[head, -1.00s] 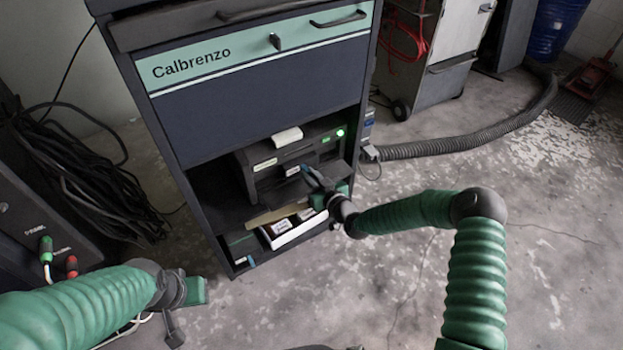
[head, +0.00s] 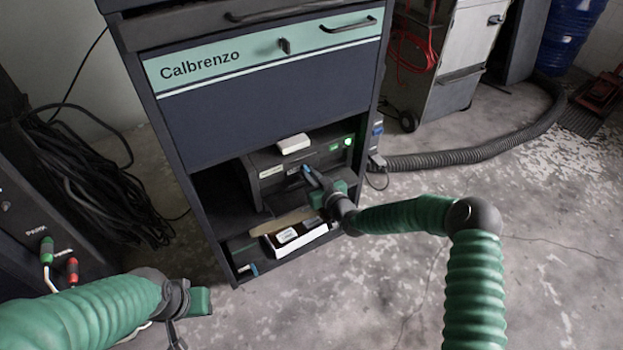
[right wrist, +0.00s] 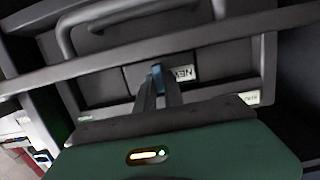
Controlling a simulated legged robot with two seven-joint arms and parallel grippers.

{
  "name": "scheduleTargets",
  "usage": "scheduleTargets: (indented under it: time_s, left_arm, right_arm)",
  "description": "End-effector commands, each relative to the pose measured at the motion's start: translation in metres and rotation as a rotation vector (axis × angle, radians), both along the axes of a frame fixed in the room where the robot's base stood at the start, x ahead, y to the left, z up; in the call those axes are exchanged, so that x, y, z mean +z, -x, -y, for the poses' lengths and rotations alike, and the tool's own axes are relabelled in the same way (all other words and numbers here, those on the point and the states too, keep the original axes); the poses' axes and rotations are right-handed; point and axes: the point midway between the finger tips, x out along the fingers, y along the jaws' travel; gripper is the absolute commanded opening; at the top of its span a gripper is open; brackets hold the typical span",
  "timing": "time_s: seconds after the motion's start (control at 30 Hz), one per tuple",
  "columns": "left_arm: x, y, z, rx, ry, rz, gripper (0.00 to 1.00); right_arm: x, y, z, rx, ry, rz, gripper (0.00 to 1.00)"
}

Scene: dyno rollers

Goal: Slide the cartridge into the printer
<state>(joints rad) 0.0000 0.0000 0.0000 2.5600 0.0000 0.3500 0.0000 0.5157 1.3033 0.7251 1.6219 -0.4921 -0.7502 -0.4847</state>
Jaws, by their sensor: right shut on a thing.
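The dark printer (head: 265,171) stands on the lower shelf of the cabinet, with a green light at its right. My right gripper (head: 308,174) is at the printer's front. In the right wrist view its fingers (right wrist: 158,85) are shut on a dark cartridge (right wrist: 138,75) with a white label reading "NEW". The cartridge sits in the opening of the printer front (right wrist: 100,92); how deep it is in cannot be told. The fingers hide part of it. My left gripper (head: 192,302) is low at the left, away from the printer; its fingers are not clear.
A white open box (head: 297,240) with labelled items stands on the shelf below the printer. A pale block (head: 293,143) lies on top of the printer. The cabinet (head: 262,110) frames the shelf. A bar crosses the right wrist view above the fingers.

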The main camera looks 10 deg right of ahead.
Motion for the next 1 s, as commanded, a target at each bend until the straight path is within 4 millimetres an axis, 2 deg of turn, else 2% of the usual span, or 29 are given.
scheduleTargets:
  time_s: [0.7, 0.73, 0.9, 1.0]
  left_arm:
    - [-0.019, 0.0, 0.0, 0.0, 0.0, 0.0, 0.34]
    - [-0.019, 0.0, 0.0, 0.0, 0.0, 0.0, 0.34]
    - [-0.017, 0.0, 0.0, 0.0, 0.0, 0.0, 0.34]
    - [-0.018, 0.0, 0.0, 0.0, 0.0, 0.0, 0.34]
  right_arm:
    - [0.001, -0.027, -0.01, 0.0, 0.0, 0.004, 0.0]
    - [0.001, -0.028, -0.01, -0.001, 0.0, 0.004, 0.14]
    - [0.001, -0.027, -0.009, -0.001, -0.001, 0.003, 0.36]
    - [0.001, -0.027, -0.009, -0.001, 0.0, 0.002, 0.38]
